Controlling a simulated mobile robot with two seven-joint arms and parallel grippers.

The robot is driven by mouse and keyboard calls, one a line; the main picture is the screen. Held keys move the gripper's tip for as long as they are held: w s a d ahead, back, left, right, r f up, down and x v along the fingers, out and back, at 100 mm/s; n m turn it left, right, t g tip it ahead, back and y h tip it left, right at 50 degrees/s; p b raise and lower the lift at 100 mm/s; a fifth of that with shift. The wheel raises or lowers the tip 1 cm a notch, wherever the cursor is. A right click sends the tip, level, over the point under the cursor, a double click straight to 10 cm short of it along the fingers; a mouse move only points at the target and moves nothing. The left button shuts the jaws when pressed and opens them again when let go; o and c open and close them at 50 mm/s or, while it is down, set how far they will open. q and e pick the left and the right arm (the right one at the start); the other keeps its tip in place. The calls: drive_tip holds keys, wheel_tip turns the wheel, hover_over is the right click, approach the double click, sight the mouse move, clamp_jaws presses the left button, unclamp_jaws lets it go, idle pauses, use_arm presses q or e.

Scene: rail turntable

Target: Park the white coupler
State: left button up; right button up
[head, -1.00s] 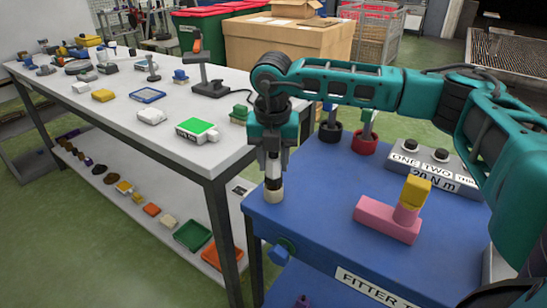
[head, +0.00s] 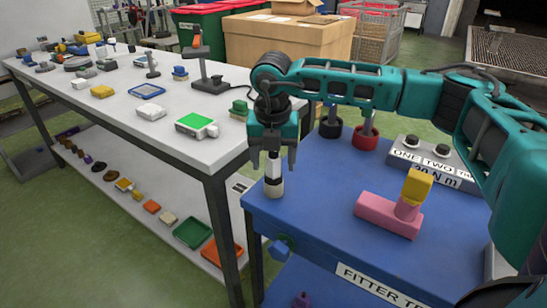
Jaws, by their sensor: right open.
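The coupler's top is partly hidden between the fingers. My left gripper is not in view.
A pink block with a yellow-topped post (head: 388,214) lies right of the coupler. A grey two-button box (head: 432,165) and black and red round holders (head: 365,136) stand behind. A white table (head: 120,115) with many small parts is at left.

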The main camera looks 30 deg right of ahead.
sight(273, 160)
drive_tip(key=shift+r, duration=0.6)
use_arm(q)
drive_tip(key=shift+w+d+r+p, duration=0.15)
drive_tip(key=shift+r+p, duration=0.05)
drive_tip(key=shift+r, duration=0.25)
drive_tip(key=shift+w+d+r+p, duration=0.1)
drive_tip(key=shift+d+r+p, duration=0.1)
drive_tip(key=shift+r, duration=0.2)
use_arm(e)
wheel_tip(273, 160, up, 12)
drive_tip(key=s+a, duration=0.1)
drive_tip(key=shift+f, duration=0.2)
drive_tip(key=shift+s, duration=0.1)
